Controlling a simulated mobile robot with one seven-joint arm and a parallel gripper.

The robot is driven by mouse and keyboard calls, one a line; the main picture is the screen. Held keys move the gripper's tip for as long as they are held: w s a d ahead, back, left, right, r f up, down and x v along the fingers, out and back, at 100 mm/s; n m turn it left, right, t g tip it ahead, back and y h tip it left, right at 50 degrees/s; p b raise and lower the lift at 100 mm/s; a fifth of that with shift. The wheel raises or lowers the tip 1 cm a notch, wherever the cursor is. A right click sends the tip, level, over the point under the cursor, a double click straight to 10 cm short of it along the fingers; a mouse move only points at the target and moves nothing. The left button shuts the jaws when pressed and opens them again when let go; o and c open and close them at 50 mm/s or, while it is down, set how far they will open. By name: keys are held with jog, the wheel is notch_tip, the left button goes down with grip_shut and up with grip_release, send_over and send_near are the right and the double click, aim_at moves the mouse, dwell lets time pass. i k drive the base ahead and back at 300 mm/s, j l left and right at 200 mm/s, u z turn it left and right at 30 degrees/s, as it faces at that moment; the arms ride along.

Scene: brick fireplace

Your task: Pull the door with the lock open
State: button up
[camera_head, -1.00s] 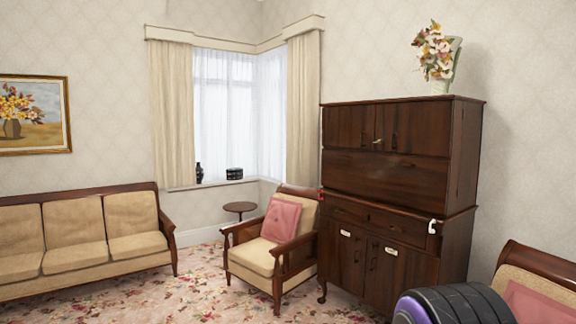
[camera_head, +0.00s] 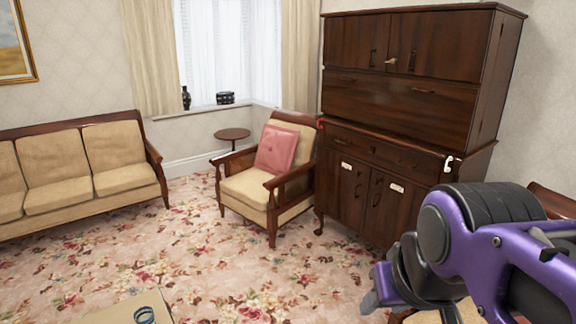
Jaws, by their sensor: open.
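A tall dark wooden cabinet (camera_head: 400,110) stands against the wall at centre right. Two upper doors, the left one (camera_head: 350,45) and the right one (camera_head: 445,42), look shut, each with a dark handle. A small brass-coloured piece, looking like a lock or key (camera_head: 391,62), sits near the seam between them; I cannot tell which door carries it. Two lower doors with white labels (camera_head: 396,188) also look shut. My purple arm reaches in from the right, with my gripper (camera_head: 378,290) low in front of the cabinet, open, apart from the doors; its fingertips show only partly.
An armchair (camera_head: 240,187) with a pink cushion stands just left of the cabinet. A sofa (camera_head: 85,165) is at the left and a small round table (camera_head: 232,134) behind. Floral carpet (camera_head: 185,250) is clear in between.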

aim_at(449, 45)
jog(key=i+l+u, duration=0.15)
jog(key=i, duration=1.05)
jog(key=i+z, duration=0.15)
jog(key=i, duration=0.4)
jog(key=i+j+z, duration=0.1)
jog(key=i, duration=0.45)
jog(key=i+z, duration=0.35)
jog(key=i+j+z, duration=0.1)
jog(key=z, duration=0.3)
jog(key=i+j+z, duration=0.2)
jog(key=z, duration=0.15)
